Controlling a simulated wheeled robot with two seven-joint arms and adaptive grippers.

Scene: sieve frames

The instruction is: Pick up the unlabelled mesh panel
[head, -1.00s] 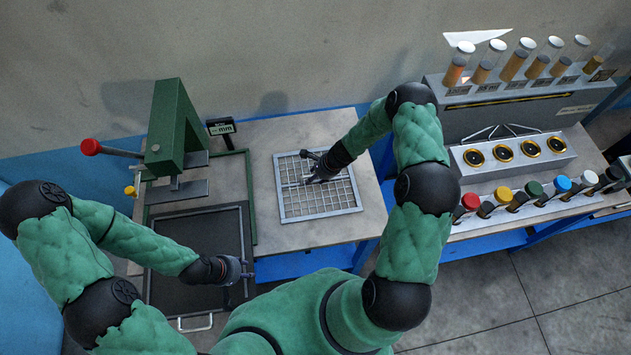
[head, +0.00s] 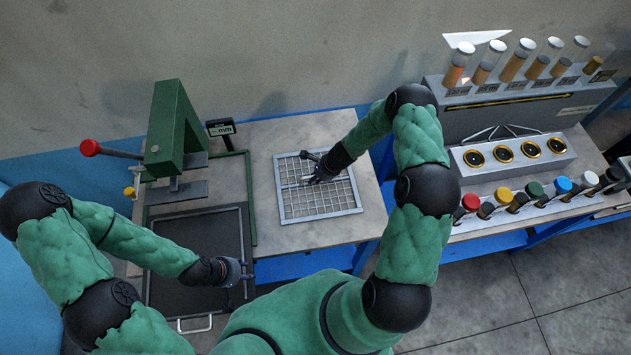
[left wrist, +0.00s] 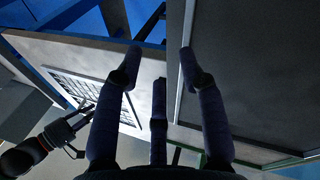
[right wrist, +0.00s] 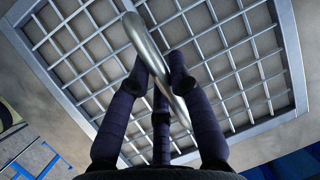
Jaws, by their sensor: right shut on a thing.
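The mesh panel (head: 317,205) is a grey square frame with a wire grid, lying on the table top in the head view. It fills much of the right wrist view (right wrist: 286,58), where a curved metal handle (right wrist: 147,52) rises from it. My right gripper (head: 311,181) is over the panel, and its fingers (right wrist: 165,78) are closed around the handle. No label shows on the panel; the fingers hide part of it. My left gripper (head: 246,271) is empty above the dark tray, with its fingers (left wrist: 160,58) spread apart.
A green press (head: 178,130) with a red-knobbed lever stands at the left behind the dark tray (head: 205,235). A small display (head: 221,127) stands behind the table.

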